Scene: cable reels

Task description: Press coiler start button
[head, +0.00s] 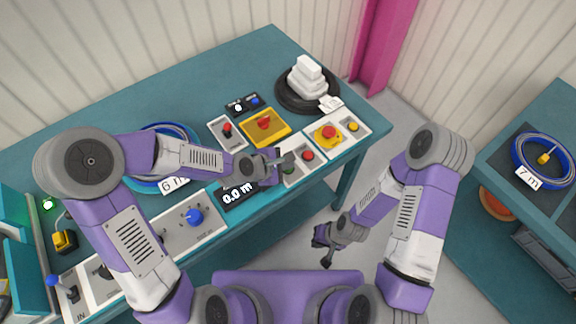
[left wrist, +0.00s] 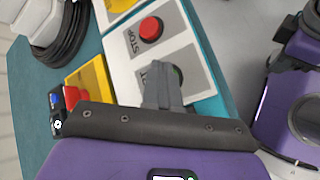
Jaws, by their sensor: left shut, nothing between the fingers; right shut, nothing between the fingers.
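My right gripper (head: 323,247) is shut and empty, low in front of the bench.
A yellow unit with a red knob (head: 264,124) and a red emergency button (head: 329,132) are nearby. A black reel (head: 304,94) with white blocks stands behind. A blue coil (head: 541,163) tagged 7 m lies on the right bench.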

